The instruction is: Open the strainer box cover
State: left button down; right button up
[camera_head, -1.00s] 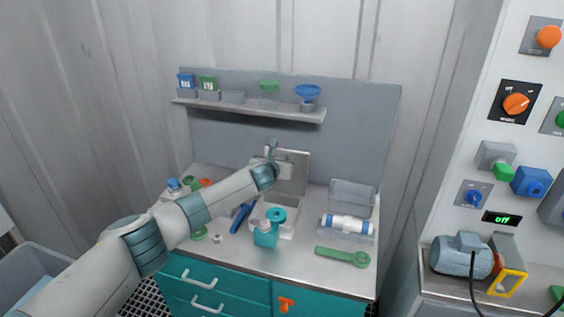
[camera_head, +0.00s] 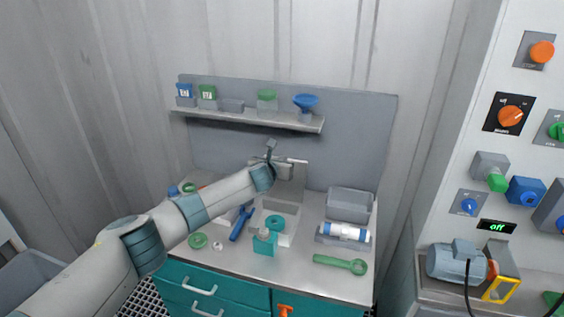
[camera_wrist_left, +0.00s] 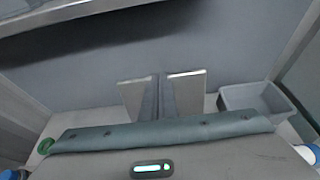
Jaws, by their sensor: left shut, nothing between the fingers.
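The strainer box (camera_head: 290,226) is a pale, open-topped box on the steel bench. Its grey cover (camera_head: 298,182) stands upright at the back of the box, so the box is open at the top. My left gripper (camera_head: 285,171) is shut and empty, right at the upright cover and covering part of it. In the left wrist view, the shut fingers (camera_wrist_left: 159,96) stand in front of the cover (camera_wrist_left: 188,92), whose top edge shows on both sides. I cannot tell whether they touch. My right gripper is not in view.
A blue tool (camera_head: 240,224) lies left, a green wrench (camera_head: 340,264) front right. A white-blue cartridge (camera_head: 344,232) and a grey bin (camera_head: 349,204) stand right. A shelf (camera_head: 250,116) hangs above.

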pick_arm(q)
notch_tip(320, 180, up, 7)
jog(key=p, duration=0.5)
jog(key=shift+s+a, duration=0.15)
jog(key=shift+a, duration=0.05)
jog(key=shift+d+f, duration=0.1)
jog(key=shift+d, duration=0.05)
